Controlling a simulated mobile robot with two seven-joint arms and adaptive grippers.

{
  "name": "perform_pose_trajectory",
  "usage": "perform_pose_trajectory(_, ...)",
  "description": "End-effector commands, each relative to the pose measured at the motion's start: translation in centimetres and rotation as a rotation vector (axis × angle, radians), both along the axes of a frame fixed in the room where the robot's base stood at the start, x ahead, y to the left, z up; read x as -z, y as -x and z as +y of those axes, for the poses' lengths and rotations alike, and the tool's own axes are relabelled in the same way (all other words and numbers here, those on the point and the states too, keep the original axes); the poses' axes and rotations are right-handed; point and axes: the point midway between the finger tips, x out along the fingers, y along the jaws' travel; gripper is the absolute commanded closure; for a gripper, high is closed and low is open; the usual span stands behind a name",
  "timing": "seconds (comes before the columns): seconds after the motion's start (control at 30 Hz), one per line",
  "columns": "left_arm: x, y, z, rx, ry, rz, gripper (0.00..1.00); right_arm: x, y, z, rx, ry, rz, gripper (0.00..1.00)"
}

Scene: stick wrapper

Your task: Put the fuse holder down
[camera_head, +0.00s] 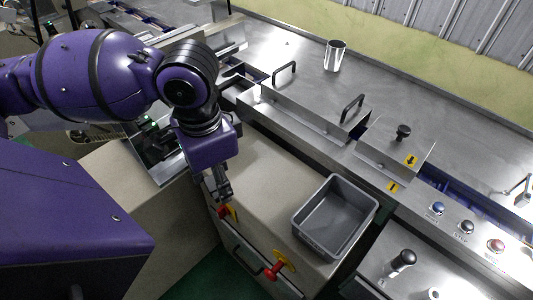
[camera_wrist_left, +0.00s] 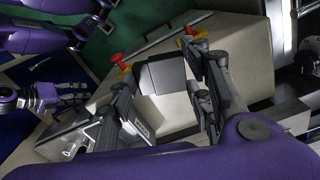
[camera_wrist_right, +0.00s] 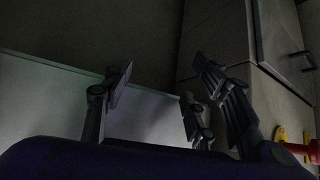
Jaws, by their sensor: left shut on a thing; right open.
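My left gripper (camera_head: 222,188) hangs over the near left edge of the beige cabinet in the head view. In the head view I cannot make out the fuse holder at the fingertips. My right gripper (camera_wrist_right: 165,95) is open and empty in the right wrist view, with its fingers wide apart. It is outside the head view.
A grey open bin (camera_head: 335,215) stands empty on the cabinet top (camera_head: 262,165), right of my left gripper. Red knobs (camera_head: 272,271) stick out from the cabinet front. The steel machine (camera_head: 300,55) lies behind, with a metal cup (camera_head: 334,56). Cabinet top left of the bin is clear.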

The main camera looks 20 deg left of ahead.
Motion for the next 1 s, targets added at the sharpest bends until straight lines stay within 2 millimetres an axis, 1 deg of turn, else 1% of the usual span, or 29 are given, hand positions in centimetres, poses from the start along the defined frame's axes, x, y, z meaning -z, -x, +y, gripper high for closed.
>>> perform_pose_trajectory(0.03,0.6,-0.1,0.0,0.011,-0.002,0.012,0.80,1.4,1.7,-0.1,0.004,0.001,0.034,0.47)
perform_pose_trajectory(0.1,1.4,-0.8,-0.1,0.015,-0.002,0.018,0.80,3.2,3.5,-0.3,0.009,0.006,0.070,0.47)
perform_pose_trajectory(0.2,2.3,-2.1,-0.4,0.013,-0.001,0.015,0.80,5.7,5.6,-1.0,0.015,0.020,0.108,0.47)
perform_pose_trajectory(0.3,2.9,-3.4,-0.5,0.011,-0.002,0.016,0.80,7.3,6.4,-2.0,0.019,0.036,0.121,0.47)
perform_pose_trajectory(0.37,3.0,-4.1,-0.6,0.010,-0.002,0.011,0.80,8.2,6.4,-2.1,0.017,0.041,0.125,0.47)
perform_pose_trajectory(0.5,3.6,-7.0,-1.3,0.011,0.006,0.008,0.80,7.4,4.2,-1.8,0.007,0.040,0.086,0.47)
perform_pose_trajectory(0.57,4.1,-8.4,-1.6,0.009,0.006,0.005,0.80,7.4,3.8,-1.7,0.005,0.038,0.079,0.47)
perform_pose_trajectory(0.6,4.8,-9.1,-1.6,0.010,0.003,0.008,0.80,7.5,3.8,-1.6,0.003,0.038,0.079,0.47)
perform_pose_trajectory(0.7,6.8,-10.5,-1.8,0.009,0.002,0.010,0.80,8.0,4.1,-1.5,0.002,0.037,0.087,0.47)
perform_pose_trajectory(0.8,8.1,-11.7,-2.0,0.009,0.002,0.008,0.80,8.5,4.5,-1.5,0.001,0.038,0.099,0.47)
perform_pose_trajectory(1.0,9.1,-12.8,-2.1,0.009,0.001,0.003,0.80,8.9,5.0,-1.5,0.001,0.039,0.110,0.47)
